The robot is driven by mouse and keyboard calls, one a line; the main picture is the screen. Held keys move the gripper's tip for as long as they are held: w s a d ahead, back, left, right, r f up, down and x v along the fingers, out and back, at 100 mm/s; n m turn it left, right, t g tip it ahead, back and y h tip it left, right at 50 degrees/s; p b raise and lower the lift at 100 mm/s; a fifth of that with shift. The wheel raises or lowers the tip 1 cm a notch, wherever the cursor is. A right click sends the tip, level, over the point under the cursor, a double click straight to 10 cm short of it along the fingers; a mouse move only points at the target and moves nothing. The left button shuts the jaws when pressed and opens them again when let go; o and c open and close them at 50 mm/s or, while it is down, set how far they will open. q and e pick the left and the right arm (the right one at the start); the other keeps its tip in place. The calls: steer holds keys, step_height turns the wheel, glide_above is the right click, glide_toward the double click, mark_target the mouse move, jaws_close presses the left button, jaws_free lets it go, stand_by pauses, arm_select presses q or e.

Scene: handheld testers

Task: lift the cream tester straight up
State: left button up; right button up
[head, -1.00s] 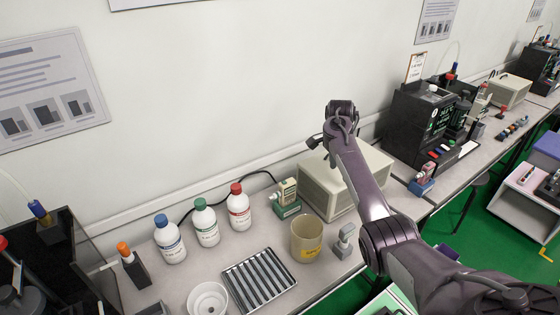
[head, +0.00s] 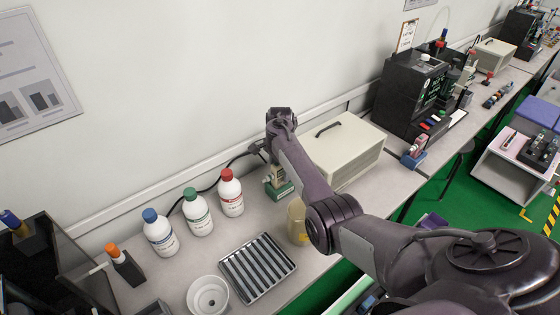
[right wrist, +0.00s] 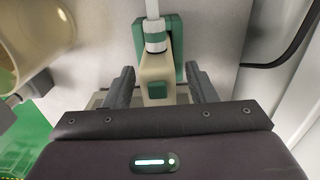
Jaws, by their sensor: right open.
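The cream tester (head: 275,173) stands upright in its green stand (head: 284,190) at the back of the bench, partly hidden by my right arm. In the right wrist view the tester (right wrist: 156,67) shows a green button and a pale stem with a green ring. The green stand (right wrist: 174,25) is behind it. My right gripper (right wrist: 163,88) is open, with one finger on each side of the tester's body. Gaps show between the fingers and the tester. My left gripper is in neither view.
A tan beaker (head: 296,222) stands in front of the tester, partly behind my arm. A cream box (head: 345,150) is at its right. White bottles (head: 198,212) with coloured caps and a ridged metal tray (head: 257,268) are at its left. A black cable (right wrist: 280,55) runs near the wall.

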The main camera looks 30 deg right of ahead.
steer(key=shift+f, duration=0.15)
steer(key=c, duration=1)
steer(key=o, duration=0.3)
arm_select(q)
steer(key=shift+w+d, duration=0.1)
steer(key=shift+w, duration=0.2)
arm_select(e)
jaws_close()
